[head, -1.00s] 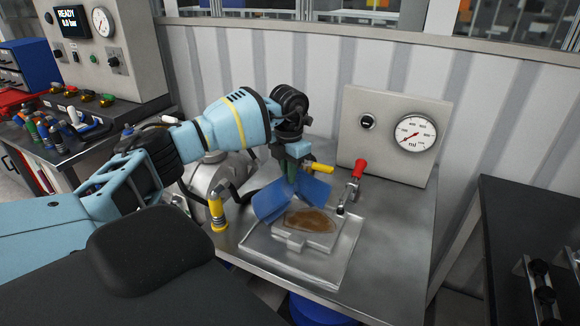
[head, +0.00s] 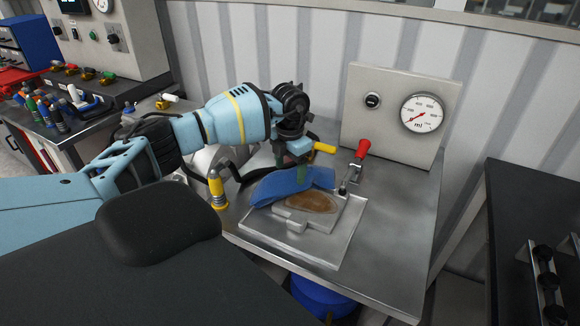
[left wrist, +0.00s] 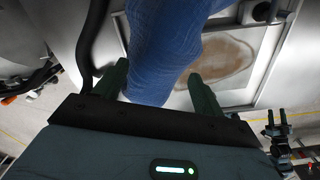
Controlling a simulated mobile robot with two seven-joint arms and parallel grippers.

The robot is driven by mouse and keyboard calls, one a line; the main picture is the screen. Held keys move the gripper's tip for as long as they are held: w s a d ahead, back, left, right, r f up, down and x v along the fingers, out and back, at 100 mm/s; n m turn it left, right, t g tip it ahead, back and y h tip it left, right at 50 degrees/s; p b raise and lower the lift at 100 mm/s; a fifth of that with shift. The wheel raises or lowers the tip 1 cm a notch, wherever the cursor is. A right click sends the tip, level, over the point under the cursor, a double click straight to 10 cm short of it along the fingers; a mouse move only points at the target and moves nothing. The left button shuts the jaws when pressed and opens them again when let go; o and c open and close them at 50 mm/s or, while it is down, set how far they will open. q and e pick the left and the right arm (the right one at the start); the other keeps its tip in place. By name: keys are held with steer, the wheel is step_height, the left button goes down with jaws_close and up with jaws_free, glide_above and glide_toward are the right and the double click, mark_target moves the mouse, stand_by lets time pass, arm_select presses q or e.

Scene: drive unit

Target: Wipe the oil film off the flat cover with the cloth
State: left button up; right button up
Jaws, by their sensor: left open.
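The flat cover (head: 296,225) is a raised metal plate with a brown oil film (head: 312,202) on its top. The film also shows in the left wrist view (left wrist: 228,58). The blue cloth (head: 285,186) is bunched along the cover's back left side, beside the film and perhaps over its edge. My left gripper (head: 303,168) is above the cloth, pointing down. In the left wrist view its two green fingers (left wrist: 160,88) stand apart, with the cloth (left wrist: 165,45) between them. The cloth's underside contact is hidden.
A metal tray (head: 330,250) surrounds the cover on the steel bench (head: 393,240). A gauge panel (head: 390,127) rises at the back. The bench's right side is clear.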

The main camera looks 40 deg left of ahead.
mark_target(290, 188)
arm_select(q)
steer(key=shift+f, duration=0.15)
steer(key=shift+f+b, duration=0.4)
steer(key=shift+f, duration=1.3)
steer(key=c, duration=1.5)
steer(key=shift+d, duration=0.1)
